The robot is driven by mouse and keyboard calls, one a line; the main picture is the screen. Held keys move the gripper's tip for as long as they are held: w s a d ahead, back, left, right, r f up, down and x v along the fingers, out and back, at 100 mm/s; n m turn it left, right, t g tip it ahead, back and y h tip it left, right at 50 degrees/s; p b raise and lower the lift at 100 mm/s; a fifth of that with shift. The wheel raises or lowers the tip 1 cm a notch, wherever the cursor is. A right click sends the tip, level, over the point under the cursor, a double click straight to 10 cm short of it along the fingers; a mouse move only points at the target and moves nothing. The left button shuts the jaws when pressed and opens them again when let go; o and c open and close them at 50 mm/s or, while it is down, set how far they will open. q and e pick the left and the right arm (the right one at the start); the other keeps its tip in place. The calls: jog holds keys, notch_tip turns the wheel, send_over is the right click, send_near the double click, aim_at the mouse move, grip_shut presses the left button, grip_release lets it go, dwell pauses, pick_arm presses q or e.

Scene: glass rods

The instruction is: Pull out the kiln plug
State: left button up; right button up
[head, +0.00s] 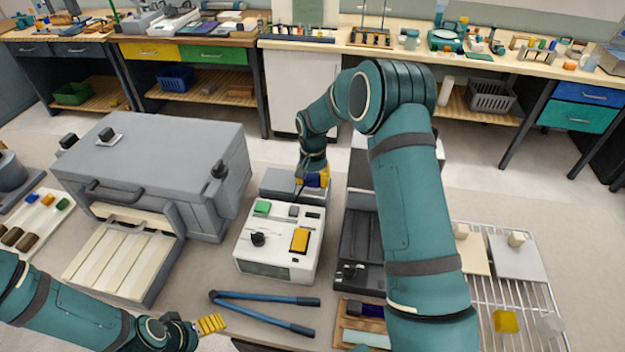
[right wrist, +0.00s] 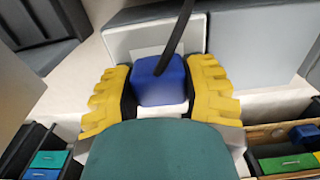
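The kiln plug (right wrist: 160,82) is a blue block with a black cord rising from it in the right wrist view. My right gripper (right wrist: 159,88) has its dark pads against both sides of the plug. In the head view my right gripper (head: 313,178) is at the grey socket box (head: 284,184), behind the white control box (head: 265,268). A pale plate shows beside the plug; whether the plug is seated or apart from it I cannot tell. The grey kiln (head: 190,145) stands left with its door open. My left gripper (head: 210,324) is low at the front, away from the plug.
Blue long-handled tongs (head: 265,299) lie in front of the control box. A dark tray (head: 360,235) stands right of it, partly behind my right arm. A wire rack (head: 490,290) with blocks is at the right. Workbenches (head: 480,62) line the back.

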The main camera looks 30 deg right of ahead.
aim_at(313, 175)
jog(key=c, duration=0.3)
jog(key=shift+c, duration=0.2)
jog(key=shift+r, duration=0.1)
jog(key=shift+r+p, duration=1.7)
jog(key=shift+r, duration=1.2)
